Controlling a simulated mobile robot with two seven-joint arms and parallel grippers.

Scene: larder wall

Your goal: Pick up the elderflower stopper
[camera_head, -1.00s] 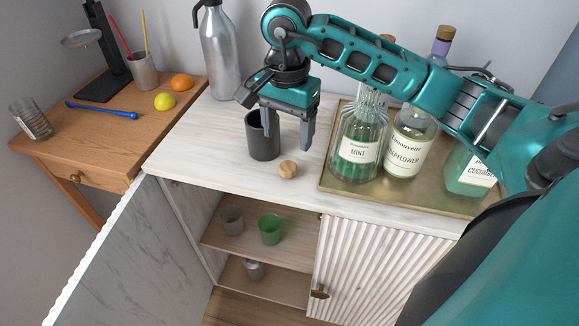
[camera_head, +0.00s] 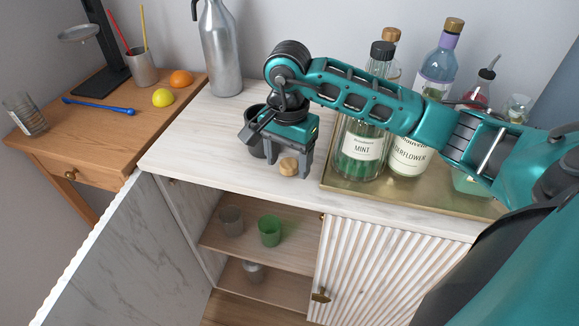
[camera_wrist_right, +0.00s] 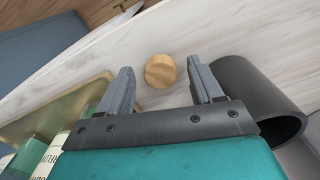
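The elderflower stopper looks like a small round wooden cap (camera_head: 289,167) on the white cabinet top, near its front edge. It also shows in the right wrist view (camera_wrist_right: 160,71), lying between and just beyond my fingertips. My right gripper (camera_head: 287,165) is open, its two fingers either side of the stopper. In the right wrist view the right gripper (camera_wrist_right: 163,82) shows a gap between each finger and the stopper. The elderflower bottle (camera_head: 407,160) stands on the brass tray, partly hidden by my right arm. My left gripper is not in view.
A dark cup (camera_head: 250,133) stands close behind the right gripper; it sits beside one finger in the wrist view (camera_wrist_right: 262,95). The brass tray (camera_head: 345,190) with several bottles, including the mint bottle (camera_head: 362,150), is to the right. The cabinet door (camera_head: 95,255) hangs open at left.

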